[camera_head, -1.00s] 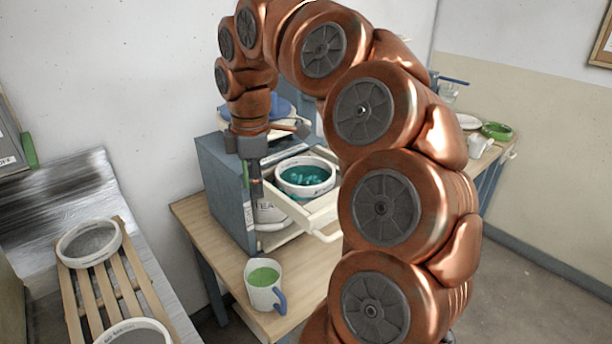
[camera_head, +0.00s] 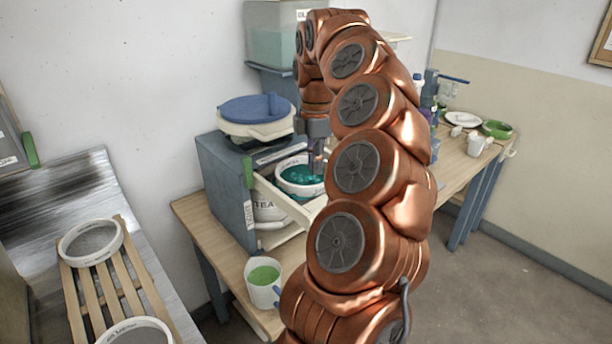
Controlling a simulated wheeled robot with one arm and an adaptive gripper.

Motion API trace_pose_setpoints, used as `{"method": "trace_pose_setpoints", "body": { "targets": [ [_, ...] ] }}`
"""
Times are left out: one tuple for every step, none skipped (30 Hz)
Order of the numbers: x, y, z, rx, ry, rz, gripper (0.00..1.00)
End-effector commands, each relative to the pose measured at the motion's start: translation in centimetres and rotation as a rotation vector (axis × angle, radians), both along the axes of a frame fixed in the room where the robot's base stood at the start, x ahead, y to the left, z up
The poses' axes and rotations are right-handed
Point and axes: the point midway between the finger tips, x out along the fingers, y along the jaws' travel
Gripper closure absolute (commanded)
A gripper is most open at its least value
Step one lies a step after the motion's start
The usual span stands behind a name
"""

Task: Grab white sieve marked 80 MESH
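Two white-rimmed round sieves lie on the wooden slatted rack at the left: a far one (camera_head: 91,242) with grey mesh, and a near one (camera_head: 135,331) cut off by the bottom edge. The near one has dark lettering on its rim, too small to read surely. Another white round vessel (camera_head: 297,189), with teal contents and rim lettering I cannot read, sits in the open drawer. My gripper (camera_head: 316,168) points down at its right rear rim. Whether it touches the rim is unclear. My arm partly hides the gripper, and its finger opening cannot be made out.
The cream drawer (camera_head: 285,204) stands open from a blue-grey cabinet (camera_head: 224,190). A blue-lidded tub (camera_head: 256,117) sits on top. My arm covers the middle; open floor shows at right.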

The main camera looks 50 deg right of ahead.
Motion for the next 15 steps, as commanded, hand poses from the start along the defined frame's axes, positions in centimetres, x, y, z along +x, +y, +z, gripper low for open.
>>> {"method": "trace_pose_setpoints", "body": {
  "targets": [
    [0.0,0.0,-0.3,0.001,0.000,0.000,0.86],
    [0.0,0.0,-0.4,0.001,0.000,0.000,0.86],
    [0.0,0.1,-0.6,0.002,-0.001,-0.001,0.86],
    [0.0,0.1,-0.7,0.002,-0.001,-0.001,0.86],
    [0.0,0.1,-0.8,0.002,0.000,-0.001,0.86],
    [-0.1,0.1,-0.9,0.003,0.001,-0.001,0.86],
    [-0.1,0.2,-1.1,0.004,0.001,0.000,0.86],
    [-0.1,0.2,-1.3,0.005,0.002,0.000,0.86],
    [-0.1,0.2,-1.6,0.005,0.003,0.001,0.86],
    [-0.1,0.3,-1.8,0.004,0.003,0.001,0.86],
    [-0.1,0.3,-2.0,0.003,0.002,0.001,0.86],
    [0.0,0.3,-2.3,0.003,0.001,0.000,0.86],
    [0.0,0.3,-2.6,0.003,0.001,0.000,0.86],
    [0.0,0.4,-2.9,0.003,0.002,0.000,0.86],
    [-0.1,0.5,-3.3,0.004,0.003,0.001,0.86]
  ]
}}
